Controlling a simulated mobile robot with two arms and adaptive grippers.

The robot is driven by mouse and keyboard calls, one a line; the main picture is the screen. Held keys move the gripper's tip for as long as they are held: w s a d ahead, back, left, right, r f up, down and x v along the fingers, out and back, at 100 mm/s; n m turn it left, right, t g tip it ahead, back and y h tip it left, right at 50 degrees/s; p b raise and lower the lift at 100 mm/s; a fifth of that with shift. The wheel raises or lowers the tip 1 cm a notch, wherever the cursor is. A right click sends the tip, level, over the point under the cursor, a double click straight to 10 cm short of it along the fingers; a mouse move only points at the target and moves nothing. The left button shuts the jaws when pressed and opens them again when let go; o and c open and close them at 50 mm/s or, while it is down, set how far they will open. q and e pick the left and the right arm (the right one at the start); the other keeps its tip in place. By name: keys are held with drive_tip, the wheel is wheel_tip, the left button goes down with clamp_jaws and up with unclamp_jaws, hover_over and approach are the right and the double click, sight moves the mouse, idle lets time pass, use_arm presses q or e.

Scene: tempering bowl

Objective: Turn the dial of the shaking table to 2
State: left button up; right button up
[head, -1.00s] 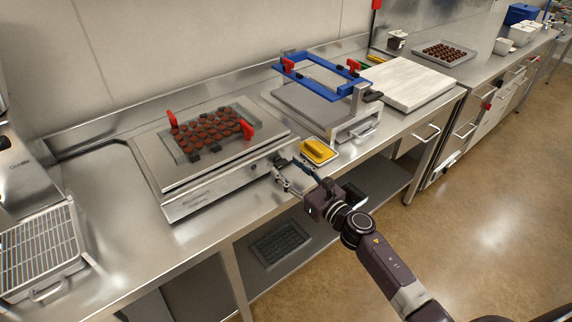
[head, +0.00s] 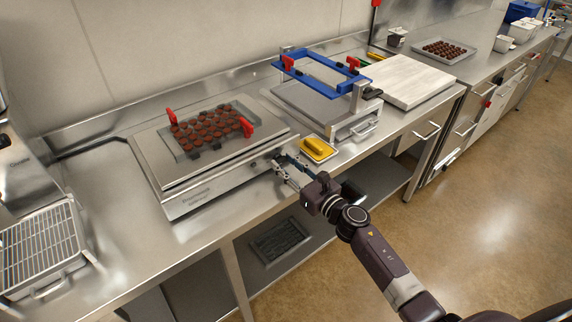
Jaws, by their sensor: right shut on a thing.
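The shaking table (head: 172,204) is a low steel box on the counter, with a mould of brown chocolates (head: 205,132) clamped on top by red clamps. Its front face carries a small round knob (head: 253,164) and, near the right end, the dial, which my right gripper covers. My right gripper (head: 279,163) is at that right end of the front face, its fingers shut on the dial. The dial's marks and setting are too small and hidden to read. My left gripper is not in view.
A blue frame (head: 322,72) on a steel stand and a white board (head: 412,82) are further right. A wire rack (head: 40,247) stands at the left. A shelf with a dark grate (head: 280,240) is below.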

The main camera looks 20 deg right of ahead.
drive_tip(key=shift+m, duration=0.3)
drive_tip(key=m, duration=0.3)
drive_tip(key=shift+d+m, duration=0.1)
drive_tip(key=shift+m, duration=0.2)
drive_tip(key=m, duration=0.4)
drive_tip(key=shift+m, duration=0.3)
drive_tip(key=m, duration=0.4)
drive_tip(key=shift+d+f, duration=0.1)
drive_tip(key=shift+d, duration=0.05)
drive_tip(key=shift+f+m+p, duration=0.1)
drive_tip(key=shift+m+p, duration=0.3)
drive_tip(key=shift+m, duration=2.1)
drive_tip(key=o, duration=1.2)
drive_tip(key=shift+c, duration=0.2)
